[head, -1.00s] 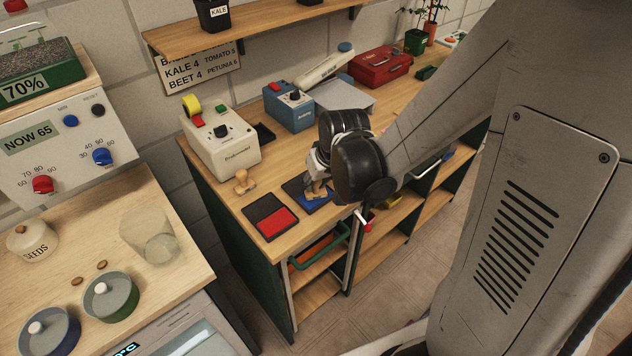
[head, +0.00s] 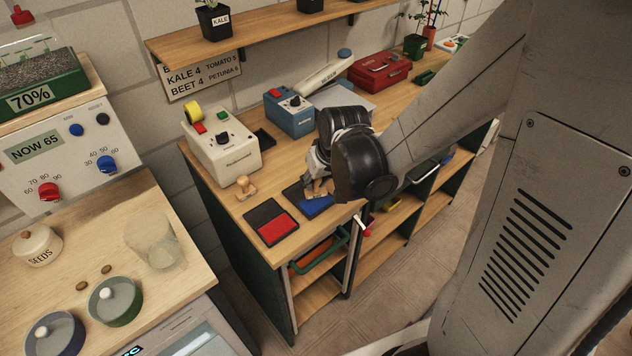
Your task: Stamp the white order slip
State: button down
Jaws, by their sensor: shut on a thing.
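My gripper (head: 318,180) is shut on a wooden stamp (head: 317,190), low over the blue ink pad (head: 316,206); whether the stamp touches the pad is unclear. A second wooden stamp (head: 246,187) stands free on the bench, left of my gripper. A red ink pad (head: 277,229) lies open near the bench's front edge. A pale sheet (head: 352,98) lies behind my wrist, partly hidden; I cannot tell whether it is the white order slip.
A cream machine (head: 225,150) and a blue machine (head: 289,115) stand along the back of the wooden bench. A red toolbox (head: 379,70) is farther right. Bare bench top lies around the free stamp. Shelves with a green-handled carrier (head: 322,253) are below.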

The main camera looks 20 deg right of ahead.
jog(key=shift+r+p, duration=1.25)
jog(key=shift+r, duration=0.85)
